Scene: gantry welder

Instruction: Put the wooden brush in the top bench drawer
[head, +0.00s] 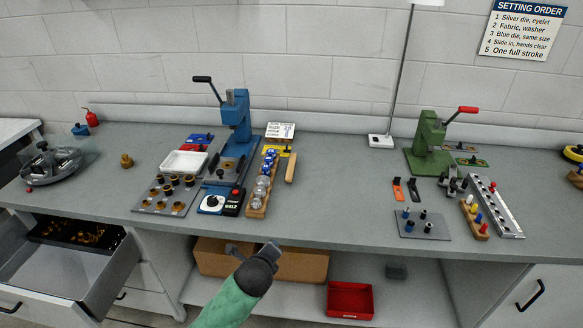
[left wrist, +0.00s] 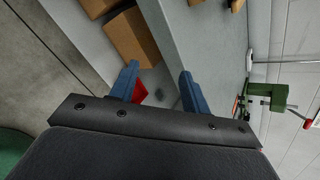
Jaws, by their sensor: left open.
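The wooden brush (head: 291,168) appears to be the narrow tan piece lying on the bench, just right of the blue press and the rack of jars. Its bristles cannot be made out. The bench drawer (head: 112,278) at the lower left is pulled open; a dark tray with brass-coloured pieces sits at its back, and its front part is bare. My left gripper (head: 253,248) is open and empty, in front of the bench edge and below the brush, apart from it. Its two blue fingers show spread in the left wrist view (left wrist: 160,69). My right gripper is out of view.
A blue press (head: 237,123), a jar rack (head: 262,186) and a die tray (head: 166,196) crowd the bench around the brush. A green press (head: 430,142) stands right. Bare bench lies between. Below are cardboard boxes (head: 301,265) and a red bin (head: 350,300).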

